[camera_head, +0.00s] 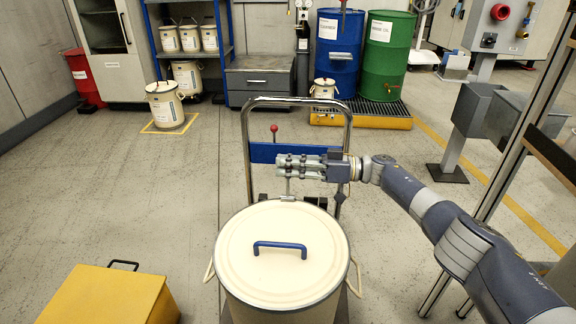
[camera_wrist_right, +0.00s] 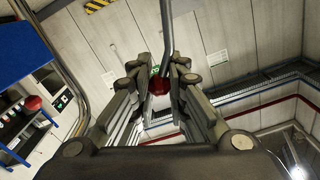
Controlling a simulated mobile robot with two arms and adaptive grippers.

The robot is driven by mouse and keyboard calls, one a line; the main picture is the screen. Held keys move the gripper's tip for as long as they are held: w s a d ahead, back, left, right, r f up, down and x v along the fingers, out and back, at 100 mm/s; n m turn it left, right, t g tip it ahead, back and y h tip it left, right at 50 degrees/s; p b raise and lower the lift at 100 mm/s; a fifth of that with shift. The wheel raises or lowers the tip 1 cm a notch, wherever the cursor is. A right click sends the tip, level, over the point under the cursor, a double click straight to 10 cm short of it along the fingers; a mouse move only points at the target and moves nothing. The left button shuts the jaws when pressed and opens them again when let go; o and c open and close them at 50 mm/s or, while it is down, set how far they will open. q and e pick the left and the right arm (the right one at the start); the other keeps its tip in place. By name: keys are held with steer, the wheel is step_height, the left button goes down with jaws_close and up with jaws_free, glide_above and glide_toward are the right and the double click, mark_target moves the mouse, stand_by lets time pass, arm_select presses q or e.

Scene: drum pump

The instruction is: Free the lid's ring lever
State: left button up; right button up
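The cream drum (camera_head: 283,300) stands at the front middle. Its round lid (camera_head: 255,225) has a blue handle (camera_head: 280,247) and a metal rim ring. A small metal fitting with a thin upright rod (camera_head: 287,187) shows at the rim's back edge. A red knob (camera_head: 274,128) on a rod stands just above my right gripper (camera_head: 280,165); I cannot tell if both rods are one lever. My right gripper is level, pointing left above the lid's back edge. In the right wrist view, its fingers are apart, with the red knob (camera_wrist_right: 158,86) and a bent rod (camera_wrist_right: 167,35) between or beyond them. Contact cannot be judged.
A trolley with a metal frame (camera_head: 247,150) and blue crossbar (camera_head: 262,153) stands behind the drum. A yellow box (camera_head: 105,297) is at the lower left. Blue (camera_head: 338,60) and green (camera_head: 386,60) drums stand at the back. The floor left of the trolley is clear.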

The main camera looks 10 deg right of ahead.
steer(key=o, duration=0.6)
steer(key=shift+f, duration=0.5)
steer(key=shift+r, duration=0.25)
steer(key=d, duration=0.4)
steer(key=s+d, duration=0.1)
steer(key=d, duration=0.3)
steer(key=s+d, duration=0.1)
steer(key=d, duration=0.3)
steer(key=shift+a, duration=0.1)
